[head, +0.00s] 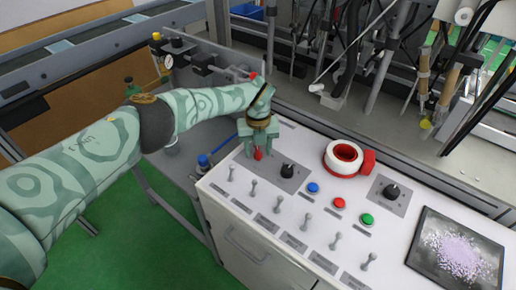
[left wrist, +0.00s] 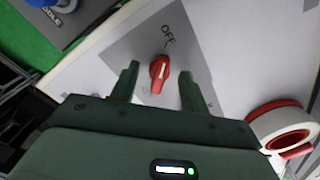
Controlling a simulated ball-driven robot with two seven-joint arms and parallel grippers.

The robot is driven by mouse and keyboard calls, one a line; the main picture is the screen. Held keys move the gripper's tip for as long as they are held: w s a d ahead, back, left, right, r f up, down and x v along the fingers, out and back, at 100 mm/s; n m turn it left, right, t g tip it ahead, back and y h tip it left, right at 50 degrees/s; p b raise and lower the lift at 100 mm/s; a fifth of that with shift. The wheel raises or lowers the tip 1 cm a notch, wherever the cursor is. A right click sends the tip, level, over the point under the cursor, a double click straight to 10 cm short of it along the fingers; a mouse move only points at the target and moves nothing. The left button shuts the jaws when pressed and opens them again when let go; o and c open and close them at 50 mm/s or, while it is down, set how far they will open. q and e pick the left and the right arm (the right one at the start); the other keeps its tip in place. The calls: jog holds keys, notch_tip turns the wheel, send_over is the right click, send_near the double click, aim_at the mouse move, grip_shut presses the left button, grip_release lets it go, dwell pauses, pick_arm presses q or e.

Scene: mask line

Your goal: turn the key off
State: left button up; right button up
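The key is a red rotary knob (left wrist: 159,74) on a grey plate marked OFF (left wrist: 168,36). In the left wrist view its white mark points up, roughly toward the OFF label. My left gripper (left wrist: 157,82) is open, with one finger on each side of the red knob and a gap on both sides. In the head view my left gripper (head: 258,150) points down over the far left corner of the white panel, and the red knob (head: 257,154) shows just below it. My right gripper is in neither view.
The white control panel (head: 225,195) carries black knobs (head: 287,170), several toggle switches, blue (head: 313,187), red (head: 339,203) and green (head: 366,219) buttons. A red and white tape roll (head: 343,157) lies to the right of the gripper. A dark screen (head: 455,250) is at the right.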

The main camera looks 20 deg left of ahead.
aim_at(258, 151)
pick_arm(q)
notch_tip(258, 151, up, 16)
jog(key=p, duration=0.4)
jog(key=shift+p, duration=0.3)
jog(key=shift+r, duration=0.1)
